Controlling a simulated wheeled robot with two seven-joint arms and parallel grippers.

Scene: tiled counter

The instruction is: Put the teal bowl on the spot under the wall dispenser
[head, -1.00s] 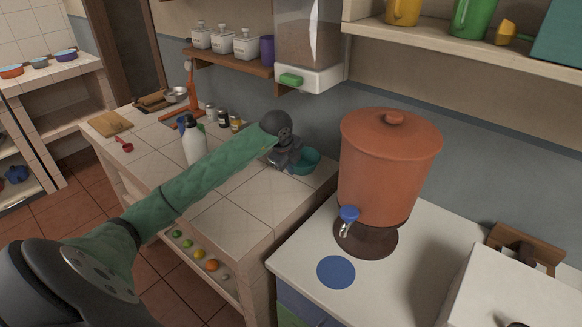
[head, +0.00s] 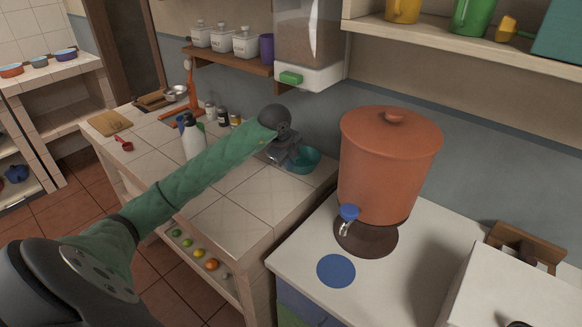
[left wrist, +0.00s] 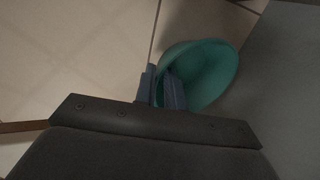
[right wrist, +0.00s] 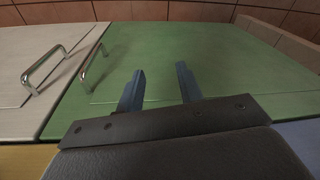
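The teal bowl (head: 305,161) is at the back right of the tiled counter (head: 232,215), near the wall, below and a little in front of the wall dispenser (head: 310,45) with its green lever. My left gripper (head: 288,157) is at the bowl's left side. In the left wrist view its fingers (left wrist: 162,88) are close together on the rim of the bowl (left wrist: 205,70), one on each side. Whether the bowl touches the counter is hard to tell. No marked spot shows below the dispenser. My right gripper (right wrist: 160,88) is open and empty, facing a green cabinet front (right wrist: 180,60).
A clay water dispenser (head: 388,165) with a blue tap stands on the white top to the right, a blue disc (head: 336,271) in front of it. A white bottle (head: 194,140) and small jars stand left of the bowl. The front of the counter is clear.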

